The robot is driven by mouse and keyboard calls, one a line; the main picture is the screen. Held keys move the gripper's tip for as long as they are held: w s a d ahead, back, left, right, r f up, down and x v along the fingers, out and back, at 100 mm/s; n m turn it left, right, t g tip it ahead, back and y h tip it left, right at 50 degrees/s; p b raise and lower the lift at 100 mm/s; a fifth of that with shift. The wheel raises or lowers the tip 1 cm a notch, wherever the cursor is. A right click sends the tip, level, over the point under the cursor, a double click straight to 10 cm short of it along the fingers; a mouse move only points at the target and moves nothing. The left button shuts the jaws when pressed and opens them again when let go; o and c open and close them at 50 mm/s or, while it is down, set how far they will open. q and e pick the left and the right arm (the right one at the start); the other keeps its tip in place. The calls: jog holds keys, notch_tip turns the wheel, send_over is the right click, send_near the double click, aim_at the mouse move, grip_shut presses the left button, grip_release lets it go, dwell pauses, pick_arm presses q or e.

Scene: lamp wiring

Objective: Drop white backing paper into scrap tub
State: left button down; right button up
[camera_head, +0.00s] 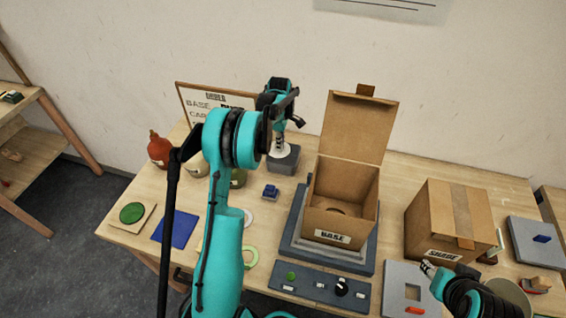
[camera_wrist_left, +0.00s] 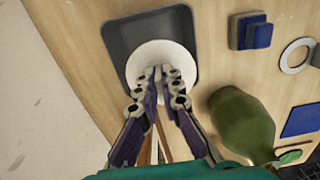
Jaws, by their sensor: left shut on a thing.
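The white backing paper (camera_wrist_left: 150,58) is a pale round piece at the fingertips of my left gripper (camera_wrist_left: 160,75). The gripper is shut on it. In the head view my left gripper (camera_head: 281,145) points down, with the paper (camera_head: 288,158) at the mouth of the tub (camera_head: 283,168). I cannot tell whether the paper touches the tub. My right gripper (camera_head: 430,268) is at the lower right, near the closed box; its jaws are too small to read.
An open box (camera_head: 341,190) labelled BASE stands on a grey plate, with a closed box (camera_head: 449,220) to its right. A green bottle (camera_wrist_left: 243,122) and a blue block (camera_wrist_left: 250,32) are near the tub. A control panel (camera_head: 318,288) lies in front.

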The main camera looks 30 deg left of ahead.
pick_arm(q)
jog(key=shift+f, duration=0.75)
jog(key=shift+f+b, duration=0.3)
jog(key=shift+b, duration=0.05)
jog(key=c, duration=1.6)
grip_release()
notch_tip(320, 180, up, 12)
jog(key=shift+r, duration=0.1)
